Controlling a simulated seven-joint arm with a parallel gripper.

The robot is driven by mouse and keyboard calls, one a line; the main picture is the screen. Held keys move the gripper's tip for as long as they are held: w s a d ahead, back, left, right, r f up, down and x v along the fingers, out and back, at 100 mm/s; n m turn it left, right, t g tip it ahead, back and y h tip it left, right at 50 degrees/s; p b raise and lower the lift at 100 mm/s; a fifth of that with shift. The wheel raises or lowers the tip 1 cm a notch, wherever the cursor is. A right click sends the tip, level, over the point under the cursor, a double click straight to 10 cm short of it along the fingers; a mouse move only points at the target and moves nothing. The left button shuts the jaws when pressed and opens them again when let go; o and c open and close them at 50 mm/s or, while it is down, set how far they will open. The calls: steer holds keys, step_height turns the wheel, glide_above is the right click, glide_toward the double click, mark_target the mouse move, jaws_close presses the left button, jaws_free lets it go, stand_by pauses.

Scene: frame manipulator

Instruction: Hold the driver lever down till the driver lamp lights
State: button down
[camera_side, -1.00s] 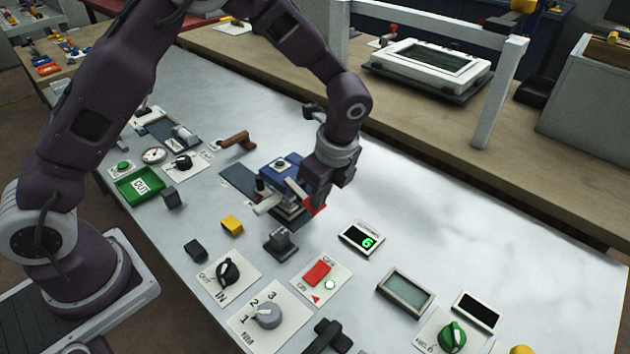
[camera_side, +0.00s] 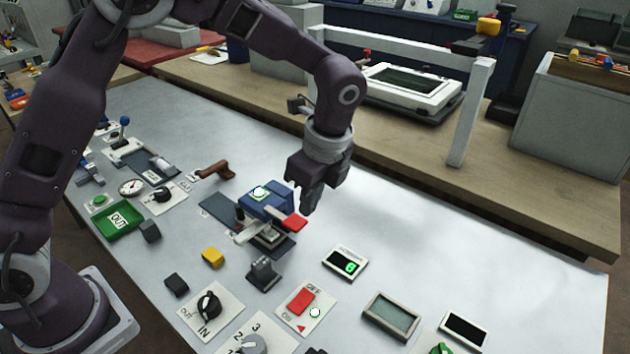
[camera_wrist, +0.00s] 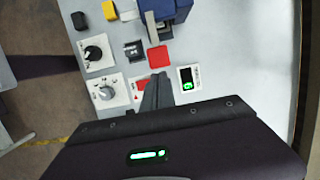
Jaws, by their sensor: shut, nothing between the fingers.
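The driver is a blue block (camera_side: 266,205) on a dark base in mid-table. The round lamp (camera_side: 259,193) on its top glows pale green-white. The driver lever ends in a red pad (camera_side: 295,222) at the block's right side, and the pad also shows in the wrist view (camera_wrist: 158,57). My gripper (camera_side: 308,208) is shut and empty, pointing down just above and behind the red pad, seemingly apart from it. In the wrist view its closed fingers (camera_wrist: 158,92) lie below the pad, with a gap.
A small display (camera_side: 345,263) with a green digit stands to the right of the driver. A red ON/OFF switch (camera_side: 301,300) with a lit green lamp is in front. Black and yellow blocks (camera_side: 213,257) lie left.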

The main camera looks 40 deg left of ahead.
steer(key=v, duration=0.6)
steer(key=shift+d, duration=0.2)
steer(key=shift+r, duration=0.1)
steer(key=s+a+r+n+t+h, duration=0.1)
steer(key=s+a+r+n, duration=0.3)
steer(key=s+r+n, duration=0.15)
steer(key=s+a+r+n+t+h, duration=0.1)
steer(key=s+a+r+n+t, duration=0.1)
steer(key=s+a+r+n, duration=0.4)
steer(key=s+f+n+t, duration=0.2)
steer(key=s+n, duration=0.4)
steer(key=s, duration=0.7)
steer(key=shift+f+t+h, duration=0.3)
steer(key=shift+f+h, duration=0.1)
steer(key=shift+f, duration=0.35)
